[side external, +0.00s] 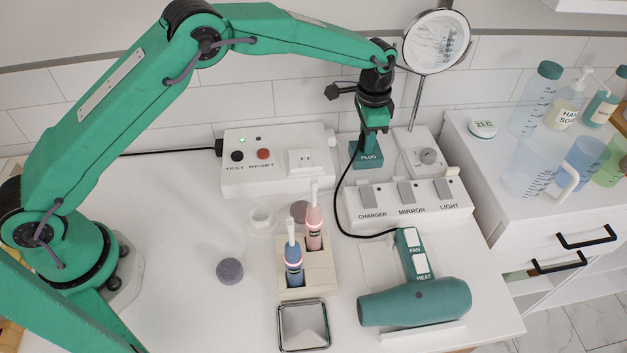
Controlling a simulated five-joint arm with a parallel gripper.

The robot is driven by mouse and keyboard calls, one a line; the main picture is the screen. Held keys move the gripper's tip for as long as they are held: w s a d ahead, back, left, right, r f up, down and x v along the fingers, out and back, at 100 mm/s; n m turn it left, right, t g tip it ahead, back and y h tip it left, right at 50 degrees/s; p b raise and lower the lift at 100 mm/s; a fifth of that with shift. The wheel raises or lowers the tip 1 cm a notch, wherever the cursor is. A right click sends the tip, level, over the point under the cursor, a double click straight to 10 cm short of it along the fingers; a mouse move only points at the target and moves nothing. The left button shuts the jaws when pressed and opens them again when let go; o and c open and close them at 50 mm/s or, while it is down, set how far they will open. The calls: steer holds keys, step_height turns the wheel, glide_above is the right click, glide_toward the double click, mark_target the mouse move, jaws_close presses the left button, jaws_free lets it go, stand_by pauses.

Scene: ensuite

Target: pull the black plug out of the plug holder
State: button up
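The teal plug holder (367,158), labelled PLUG, stands on the counter near the wall, right of the white socket box. My gripper (371,136) points down directly over it, with its fingertips at or just above the holder's top. The black plug cannot be made out; the gripper and holder hide that spot. A black cord (338,205) runs from the holder down to the teal hair dryer (415,302). Whether the fingers are open or shut on the plug cannot be told from this view.
The white socket box (262,180) is left of the holder, the switch strip (408,221) in front, and a round mirror (436,42) behind right. A toothbrush stand (320,268) and a metal tray (303,325) stand nearer. The counter's left front is mostly clear.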

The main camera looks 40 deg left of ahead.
jaws_close()
steer(key=shift+r, duration=2.1)
stand_by(0.6)
steer(key=shift+r, duration=2.9)
